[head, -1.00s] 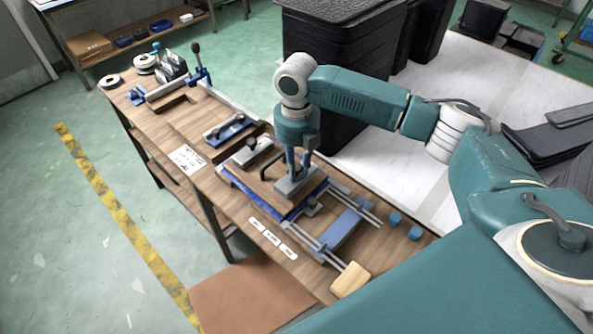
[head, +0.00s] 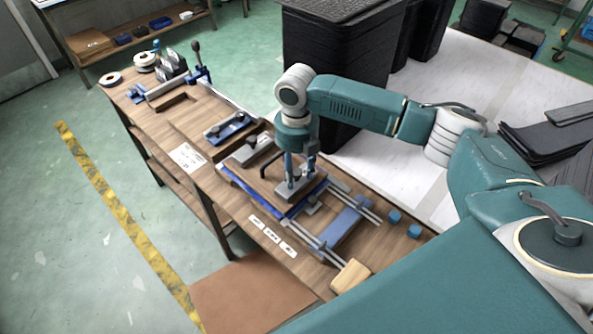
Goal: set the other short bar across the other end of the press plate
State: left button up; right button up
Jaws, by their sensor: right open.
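The press plate (head: 266,184), a brown board with a blue edge, lies on the workbench. A grey short bar (head: 293,193) lies across its right end. Another grey bar with a dark knob (head: 252,149) lies at its far left end. My right gripper (head: 299,179) points straight down at the bar on the right end. Its fingers are spread, one on each side of the bar's upper part, and they hide some of it. I cannot tell whether the fingertips still touch the bar. My left gripper is not in view.
Metal rails with a blue plate (head: 341,229) lie to the right, with two small blue blocks (head: 395,216) and a wooden block (head: 351,276) nearby. A blue fixture (head: 229,130) sits behind. Black crates (head: 335,70) rise beyond the arm.

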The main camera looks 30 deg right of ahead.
aim_at(297, 171)
notch_tip(297, 171, up, 12)
jog(key=b, duration=0.2)
dwell(0.7)
